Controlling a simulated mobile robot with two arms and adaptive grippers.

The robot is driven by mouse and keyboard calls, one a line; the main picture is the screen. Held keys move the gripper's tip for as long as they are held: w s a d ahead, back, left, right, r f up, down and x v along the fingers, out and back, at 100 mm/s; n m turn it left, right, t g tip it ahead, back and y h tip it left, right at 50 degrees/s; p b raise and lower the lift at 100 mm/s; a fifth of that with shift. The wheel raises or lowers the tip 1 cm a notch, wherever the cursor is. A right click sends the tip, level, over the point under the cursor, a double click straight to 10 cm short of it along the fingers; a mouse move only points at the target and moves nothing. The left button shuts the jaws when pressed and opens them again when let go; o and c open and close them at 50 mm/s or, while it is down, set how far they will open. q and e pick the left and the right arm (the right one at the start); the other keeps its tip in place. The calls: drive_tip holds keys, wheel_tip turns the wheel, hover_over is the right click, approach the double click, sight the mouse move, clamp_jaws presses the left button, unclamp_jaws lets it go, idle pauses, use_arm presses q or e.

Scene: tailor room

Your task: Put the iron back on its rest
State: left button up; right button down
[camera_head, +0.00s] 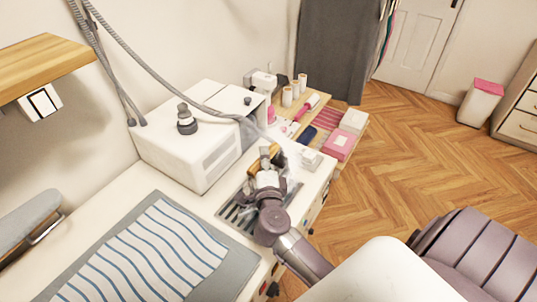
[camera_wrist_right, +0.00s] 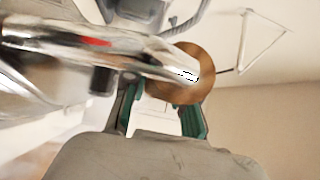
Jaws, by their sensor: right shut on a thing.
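My right gripper (camera_head: 268,184) is shut on the wooden handle of the iron (camera_head: 275,155). In the right wrist view, the handle's round brown end (camera_wrist_right: 190,82) sits between the green-edged fingers (camera_wrist_right: 160,112), and the shiny metal iron body (camera_wrist_right: 70,60) fills the left side. The iron rest (camera_head: 233,217) is a dark slotted metal tray let into the worktop. My right gripper and the iron are over its far part. The gripper hides much of the iron, and I cannot tell whether the iron touches the rest. My left gripper is out of view.
A white steam box (camera_head: 190,140) stands left of the rest, and a grey hose (camera_head: 165,75) runs over it to the iron. A striped cloth (camera_head: 145,255) lies on the grey pad in front. A small white box (camera_head: 312,158) stands at right. Sewing things lie behind.

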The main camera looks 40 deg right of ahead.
drive_tip(key=shift+f, duration=1.15)
drive_tip(key=shift+f, duration=0.1)
drive_tip(key=c, duration=1.1)
unclamp_jaws()
drive_tip(key=shift+f, duration=0.3)
drive_tip(key=shift+c, duration=0.2)
drive_tip(key=shift+o, duration=1.2)
drive_tip(key=shift+s, duration=0.1)
